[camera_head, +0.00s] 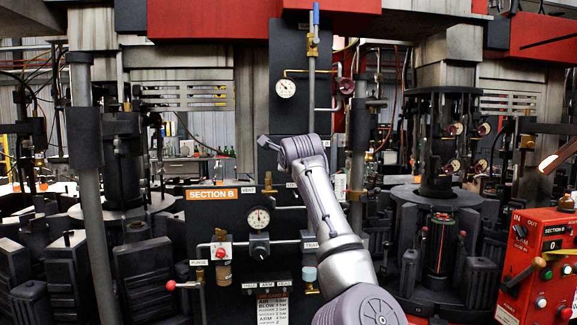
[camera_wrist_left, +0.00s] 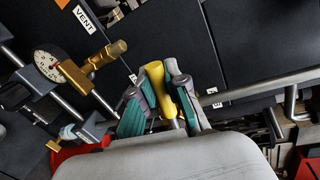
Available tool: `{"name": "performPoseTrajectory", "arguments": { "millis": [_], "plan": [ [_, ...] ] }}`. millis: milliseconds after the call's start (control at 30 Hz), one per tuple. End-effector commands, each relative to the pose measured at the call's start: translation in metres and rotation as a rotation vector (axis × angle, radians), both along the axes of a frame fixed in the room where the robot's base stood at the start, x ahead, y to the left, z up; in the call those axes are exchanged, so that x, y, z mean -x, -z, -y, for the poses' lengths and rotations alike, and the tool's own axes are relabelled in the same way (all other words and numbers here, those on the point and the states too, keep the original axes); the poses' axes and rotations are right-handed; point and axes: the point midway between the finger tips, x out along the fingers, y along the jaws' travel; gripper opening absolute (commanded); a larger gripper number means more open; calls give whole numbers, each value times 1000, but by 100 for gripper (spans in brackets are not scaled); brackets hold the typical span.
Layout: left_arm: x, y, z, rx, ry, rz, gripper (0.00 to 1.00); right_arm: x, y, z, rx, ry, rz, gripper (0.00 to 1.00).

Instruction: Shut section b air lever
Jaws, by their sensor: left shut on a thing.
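In the left wrist view my left gripper (camera_wrist_left: 154,86) is shut on a yellow lever handle (camera_wrist_left: 157,74). The handle stands between the two teal-padded fingers, its top showing, its lower end partly hidden. No label of its own is readable. A "VENT" label (camera_wrist_left: 85,19) and a brass valve (camera_wrist_left: 96,64) are to its left. In the head view the orange "SECTION B" sign (camera_head: 211,194) marks the dark panel. My grey arm crosses in front of the panel's right side. It hides the gripper and the lever there. My right gripper is not in view.
A pressure gauge (camera_head: 260,219) and a red-knobbed lever (camera_head: 172,285) are on the Section B side. A blue-handled valve (camera_head: 316,22) is on the vertical pipe above. A red control box (camera_head: 533,265) stands at the right. Pipes crowd the panel.

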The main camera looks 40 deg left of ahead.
Motion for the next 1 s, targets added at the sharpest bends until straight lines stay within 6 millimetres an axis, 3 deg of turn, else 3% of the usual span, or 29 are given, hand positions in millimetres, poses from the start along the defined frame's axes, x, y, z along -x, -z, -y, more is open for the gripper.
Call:
{"name": "performPoseTrajectory", "arguments": {
  "millis": [33,300,967,1000],
  "plan": [
    [1,8,0,25,1,24,0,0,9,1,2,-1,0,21],
    [1,17,-1,112,0,125,0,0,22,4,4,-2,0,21],
    [1,21,-1,152,0,167,0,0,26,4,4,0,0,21],
    [1,21,-1,152,0,167,17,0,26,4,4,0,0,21]
  ]
}}
